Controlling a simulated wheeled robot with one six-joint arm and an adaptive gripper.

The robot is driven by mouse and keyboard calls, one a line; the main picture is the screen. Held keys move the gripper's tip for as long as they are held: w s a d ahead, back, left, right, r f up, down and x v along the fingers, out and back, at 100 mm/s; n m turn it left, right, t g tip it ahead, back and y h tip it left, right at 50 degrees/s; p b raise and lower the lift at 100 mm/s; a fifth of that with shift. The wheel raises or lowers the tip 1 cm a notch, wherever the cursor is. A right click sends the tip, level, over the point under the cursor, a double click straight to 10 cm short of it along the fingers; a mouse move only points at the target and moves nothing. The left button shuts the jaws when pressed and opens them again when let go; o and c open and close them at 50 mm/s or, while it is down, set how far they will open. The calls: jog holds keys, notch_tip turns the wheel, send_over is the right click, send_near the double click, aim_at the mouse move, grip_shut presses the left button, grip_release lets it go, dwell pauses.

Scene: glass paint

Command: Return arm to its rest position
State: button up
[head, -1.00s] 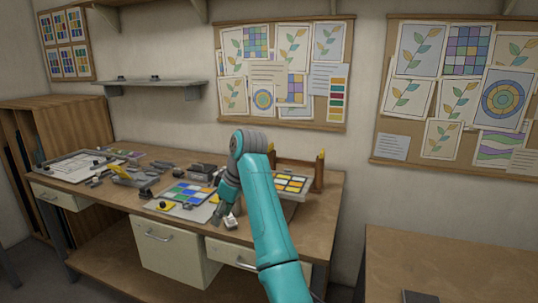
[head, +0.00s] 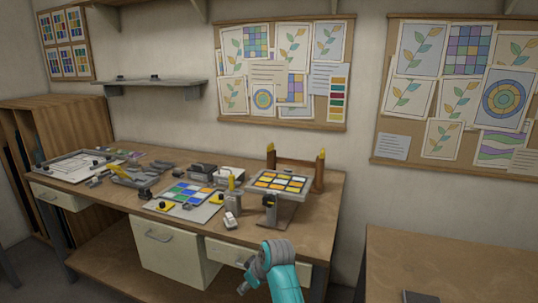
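My teal arm shows at the bottom centre of the head view, in front of the workbench (head: 325,205). Its grey wrist joint overlaps the bench's front edge and right drawer. Only a small dark end of my gripper (head: 242,289) shows, low in front of the right drawer. Most of the gripper is hidden or out of frame, so whether its fingers are open or shut cannot be told. I see nothing held in it.
On the bench are a tilted stand with a yellow-and-orange paned panel (head: 281,182), a blue-green paned panel (head: 188,195), a small white block (head: 231,220) and several tools. Another table (head: 450,260) stands at the right. Between the two is an open floor gap.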

jog(key=s+d+f+m+t, duration=0.1)
jog(key=s+d+f+m, duration=0.1)
jog(key=s+d+f, duration=0.55)
jog(key=s+d+f+m+t, duration=0.15)
jog(key=s+f, duration=0.35)
jog(key=f, duration=0.5)
jog(key=s+d+f+m+t+h, duration=0.15)
jog(key=s+d, duration=0.25)
jog(key=s, duration=0.5)
jog(key=s+d+f+m+t+h, duration=0.1)
jog(key=s+d+f+t, duration=0.15)
jog(key=s+d, duration=0.45)
jog(key=s+d+r+m+t+h, duration=0.15)
jog(key=s+r, duration=0.25)
jog(key=s, duration=0.6)
jog(key=s+d+r+m, duration=0.1)
jog(key=s+d+r, duration=0.15)
jog(key=s, duration=0.85)
jog(key=s+r+m+t, duration=0.1)
jog(key=s+r, duration=0.4)
jog(key=r, duration=0.3)
jog(key=s+r+m+t, duration=0.1)
jog(key=s+r, duration=0.5)
jog(key=r, duration=0.2)
jog(key=shift+s+d+r, duration=0.3)
jog(key=shift+d+r, duration=0.05)
jog(key=shift+d, duration=0.05)
